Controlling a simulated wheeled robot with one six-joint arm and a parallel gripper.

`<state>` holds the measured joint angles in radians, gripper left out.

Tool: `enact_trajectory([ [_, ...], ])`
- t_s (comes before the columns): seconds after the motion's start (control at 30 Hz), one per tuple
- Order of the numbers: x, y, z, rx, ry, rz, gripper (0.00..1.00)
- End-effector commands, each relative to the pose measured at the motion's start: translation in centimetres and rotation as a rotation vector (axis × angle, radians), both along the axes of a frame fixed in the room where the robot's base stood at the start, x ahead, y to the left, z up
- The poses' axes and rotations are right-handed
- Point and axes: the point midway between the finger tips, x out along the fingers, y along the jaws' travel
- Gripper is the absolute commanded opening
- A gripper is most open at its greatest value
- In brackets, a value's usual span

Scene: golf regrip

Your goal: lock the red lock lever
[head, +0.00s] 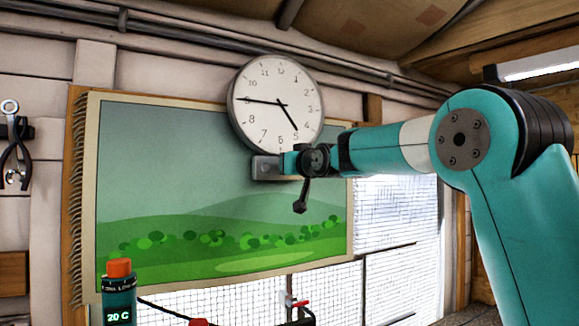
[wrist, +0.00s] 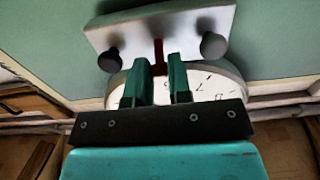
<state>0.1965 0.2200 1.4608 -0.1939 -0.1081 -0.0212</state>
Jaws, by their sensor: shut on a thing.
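The red lock lever (wrist: 158,51) is a narrow red bar on a pale grey plate in the wrist view. It points from the plate in between the two teal fingers of my gripper (wrist: 162,77). The grey plate (wrist: 182,24) carries a dark round knob on each side of the lever. In the head view the plate (head: 263,168) is in front of the green picture, below the clock. My gripper (head: 288,163) reaches it from the right. The lever cannot be made out there.
A round wall clock (head: 277,103) hangs just above the plate. A green landscape hanging (head: 165,180) covers the wall behind. A teal bottle with an orange cap (head: 119,290) stands at the lower left. Pliers (head: 12,145) hang at the far left. A white mesh is below.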

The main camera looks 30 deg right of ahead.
Motion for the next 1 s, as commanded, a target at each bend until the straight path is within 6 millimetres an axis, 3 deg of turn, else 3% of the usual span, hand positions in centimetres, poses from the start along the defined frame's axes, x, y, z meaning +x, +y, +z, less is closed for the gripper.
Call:
enact_trajectory([
  [0.47, -0.1, 0.0, -1.8, -0.002, -0.139, 0.0, 0.0],
  [1.0, 0.2, 0.0, -3.8, -0.002, -0.566, 0.001, 0.0],
])
